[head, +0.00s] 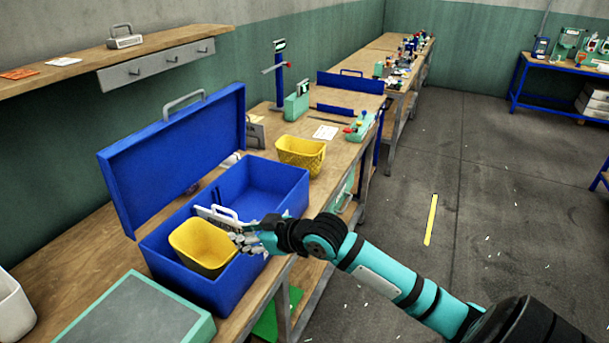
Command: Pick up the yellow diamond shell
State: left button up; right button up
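A yellow open-topped shell (300,155) with a patterned wall stands on the workbench, just behind the blue toolbox. A second yellow open-topped shell (203,248), with smoother-looking walls, is at the near end of the open blue toolbox (240,287). My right gripper (242,238) reaches over the toolbox's right wall, at the right edge of the smoother shell. Its fingers are small and overlap that shell's edge, so I cannot tell whether they grip it. My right gripper is away from the patterned shell. My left gripper is out of view.
The toolbox lid (175,155) stands open on the left. A green-framed grey pad (135,318) and a white bin (12,305) are at the near left. A green press (297,103) stands farther back.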

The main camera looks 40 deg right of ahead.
aim_at(301, 158)
jog(key=z, duration=1.25)
